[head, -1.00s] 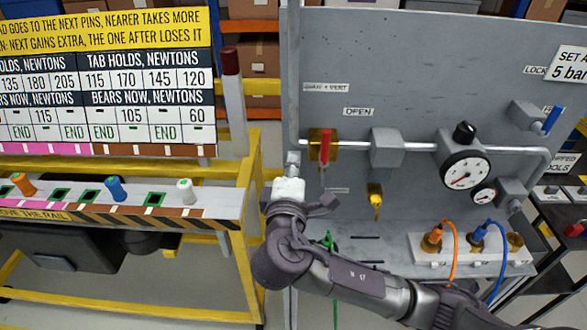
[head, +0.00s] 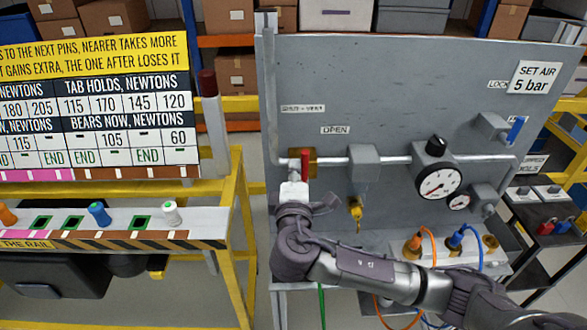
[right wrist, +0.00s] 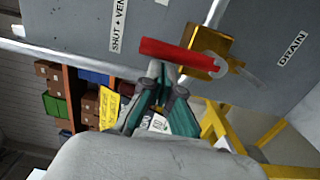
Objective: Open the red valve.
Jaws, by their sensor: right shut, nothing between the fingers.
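The valve's red lever (head: 305,165) stands upright across the horizontal pipe, in front of its brass body (head: 295,162). An "OPEN" label (head: 335,130) is above and right of it; a "SHUT + VENT" label (head: 302,108) is above it. My right gripper (head: 295,178) is shut and empty, at the lever's lower left in the head view. In the right wrist view, the closed fingers (right wrist: 161,78) point at the red lever (right wrist: 178,54), their tips close to or against its side. I cannot tell whether they touch. My left gripper is not in view.
Right of the valve are a grey block (head: 363,162), a pressure gauge (head: 438,182) and a yellow drain tap (head: 356,208). Orange and blue hoses (head: 472,238) rise from a lower block. A yellow-framed bench (head: 232,200) stands left of the panel (head: 400,90).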

